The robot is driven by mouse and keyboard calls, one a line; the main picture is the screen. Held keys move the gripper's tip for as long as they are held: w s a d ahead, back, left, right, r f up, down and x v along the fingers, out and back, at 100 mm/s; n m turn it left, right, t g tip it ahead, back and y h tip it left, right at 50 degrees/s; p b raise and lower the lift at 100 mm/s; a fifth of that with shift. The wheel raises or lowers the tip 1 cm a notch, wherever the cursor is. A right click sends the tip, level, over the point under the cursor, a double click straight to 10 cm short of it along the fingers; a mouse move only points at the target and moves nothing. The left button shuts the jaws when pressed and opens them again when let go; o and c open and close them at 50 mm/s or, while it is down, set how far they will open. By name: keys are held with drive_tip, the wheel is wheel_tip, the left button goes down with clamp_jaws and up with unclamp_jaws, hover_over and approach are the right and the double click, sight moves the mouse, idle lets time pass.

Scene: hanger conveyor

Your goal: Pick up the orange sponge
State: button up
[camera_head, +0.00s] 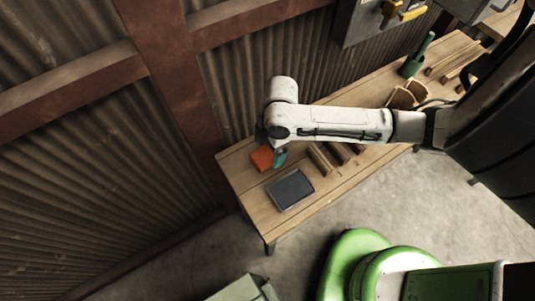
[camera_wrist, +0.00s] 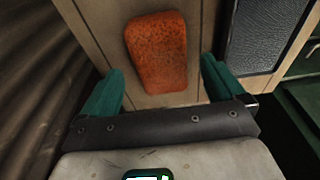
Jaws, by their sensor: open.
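The orange sponge (camera_head: 262,158) lies on the wooden table (camera_head: 250,188) near its left end in the head view. In the wrist view the sponge (camera_wrist: 157,52) is a rounded, speckled block on the planks, just ahead of and between my gripper's green fingers. My gripper (camera_wrist: 163,88) is open and empty, one finger on each side of the sponge's near end. In the head view my gripper (camera_head: 279,157) points down right beside the sponge, and a finger partly covers it. I cannot tell the exact height of the fingers above the table.
A dark flat tray (camera_head: 290,190) lies right of the sponge; it also shows in the wrist view (camera_wrist: 262,35). Wooden blocks (camera_head: 320,158) and a green bottle-like object (camera_head: 416,58) stand farther along the table. A corrugated wall (camera_head: 160,130) runs close behind the table.

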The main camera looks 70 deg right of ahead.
drive_tip(key=shift+a+f, duration=0.15)
drive_tip(key=shift+f, duration=0.55)
drive_tip(key=shift+a+f, duration=0.1)
drive_tip(key=shift+f, duration=0.6)
drive_tip(key=shift+c, duration=0.2)
drive_tip(key=c, duration=1)
